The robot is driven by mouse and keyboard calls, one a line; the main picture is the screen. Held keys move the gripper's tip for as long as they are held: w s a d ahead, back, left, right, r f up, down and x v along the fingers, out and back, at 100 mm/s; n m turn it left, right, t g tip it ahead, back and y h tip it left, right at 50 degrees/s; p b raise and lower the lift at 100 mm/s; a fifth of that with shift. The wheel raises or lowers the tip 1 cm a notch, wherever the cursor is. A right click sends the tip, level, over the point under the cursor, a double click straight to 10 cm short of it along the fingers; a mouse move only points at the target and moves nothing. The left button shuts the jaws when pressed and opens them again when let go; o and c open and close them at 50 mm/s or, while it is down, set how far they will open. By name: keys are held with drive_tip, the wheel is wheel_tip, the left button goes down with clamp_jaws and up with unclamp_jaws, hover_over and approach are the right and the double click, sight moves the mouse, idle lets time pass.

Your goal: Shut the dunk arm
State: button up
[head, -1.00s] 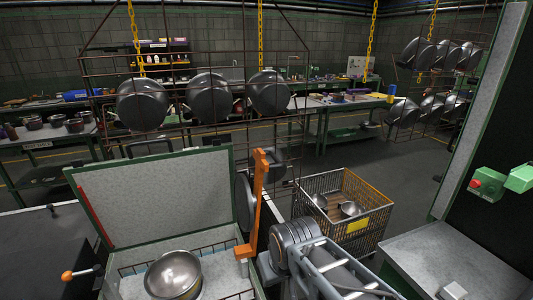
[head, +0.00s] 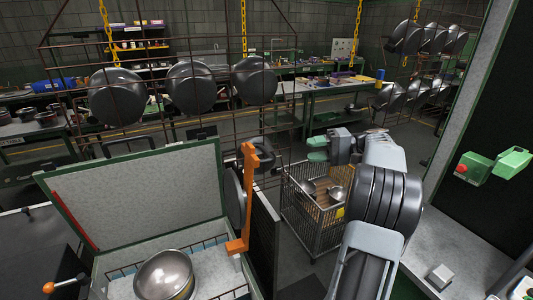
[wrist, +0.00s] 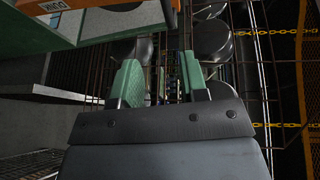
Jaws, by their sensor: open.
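The orange arm (head: 248,195), which I take to be the dunk arm, stands upright at the right end of an open tank (head: 205,258) in the head view. The tank's grey lid (head: 140,198) is raised, and a metal bowl (head: 164,272) sits in it. An orange bar with a partly legible label (wrist: 70,5) shows at the top left of the wrist view. My gripper (head: 318,148) is to the right of the orange arm, apart from it. Its green fingers (wrist: 160,80) are open with nothing between them.
A wire cart (head: 318,225) with bowls stands below my gripper. Dark pots (head: 190,87) hang on a wire rack behind the tank. A lever with an orange knob (head: 48,287) is at the lower left.

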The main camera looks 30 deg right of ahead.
sight(266, 151)
drive_tip(key=shift+n, duration=0.3)
drive_tip(key=shift+s+a+r+b+x, duration=0.1)
drive_tip(key=shift+r+b+x, duration=0.1)
drive_tip(key=shift+x, duration=2.1)
drive_tip(key=shift+s+a+r+b+x, duration=0.1)
drive_tip(key=shift+r+b+x, duration=0.15)
drive_tip(key=shift+x, duration=2.05)
drive_tip(key=shift+s+r+b+x, duration=0.1)
drive_tip(key=shift+b+x, duration=0.1)
drive_tip(key=shift+x, duration=2.15)
clamp_jaws()
